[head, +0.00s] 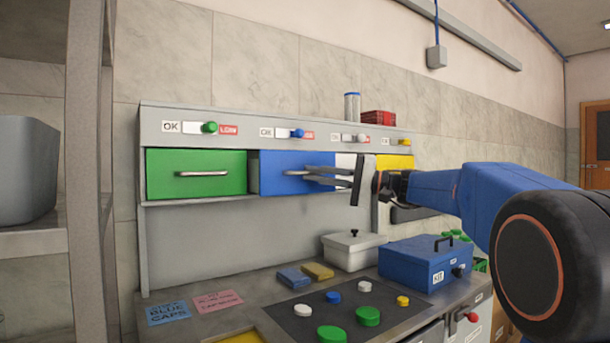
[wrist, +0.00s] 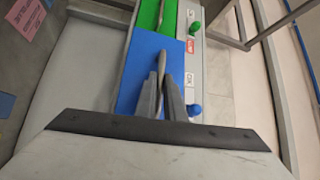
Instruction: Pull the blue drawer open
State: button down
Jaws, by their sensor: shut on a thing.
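The blue drawer (head: 276,163) is the second from the left in the grey cabinet, right of the green drawer. Its front shows at a small gap from the green one; I cannot tell how far it stands out. My gripper (head: 312,175) reaches in from the right and is shut on the drawer's handle (head: 290,173). In the wrist view the blue front (wrist: 150,50) fills the middle, and the gripper fingers (wrist: 161,90) close around the long handle (wrist: 161,62). My gripper hides the right part of the drawer front.
The green drawer (head: 168,183) is beside it on the left; a yellow drawer (head: 395,162) is to the right. Coloured knobs, including a blue one (head: 297,133), line the strip above. On the bench below stand a white lidded box (head: 350,255) and a blue case (head: 410,265).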

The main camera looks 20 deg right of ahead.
jog(key=s+d, duration=0.2)
jog(key=s, duration=0.5)
jog(key=shift+s+d, duration=0.15)
jog(key=shift+d, duration=0.05)
jog(key=c, duration=1.8)
grip_release()
jog(key=shift+c, duration=0.2)
jog(key=v, duration=1.7)
jog(key=shift+s+d, duration=0.1)
jog(key=shift+d, duration=0.05)
